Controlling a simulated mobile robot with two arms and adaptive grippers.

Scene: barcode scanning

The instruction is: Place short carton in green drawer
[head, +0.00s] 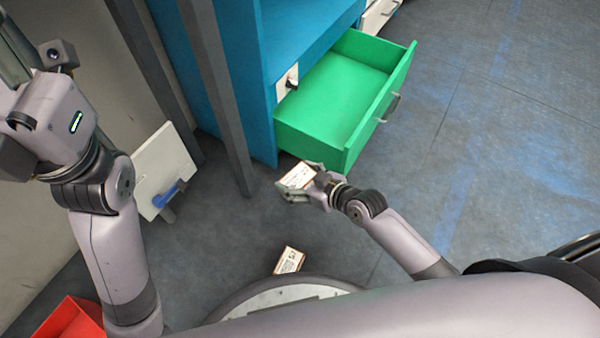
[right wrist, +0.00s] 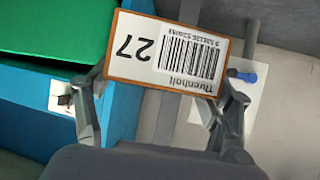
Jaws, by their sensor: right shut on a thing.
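The green drawer (head: 330,105) is pulled out of a blue cabinet and looks empty in the head view. A corner of it shows at the upper left of the right wrist view (right wrist: 50,28). My right gripper (head: 298,180) is shut on a small carton (head: 296,177) with a white label, just outside the drawer's near front corner. In the right wrist view the label of this carton (right wrist: 166,50) shows a barcode and "27", upside down. A second small carton (head: 289,261) lies near my base. My left arm is at the left; its gripper's fingers are not in view.
The blue cabinet (head: 235,70) stands behind the drawer, with a grey post (head: 222,100) beside it. A white panel with a blue handle (head: 168,193) is at the left. A red bin (head: 72,320) sits at the lower left. The floor at the right is clear.

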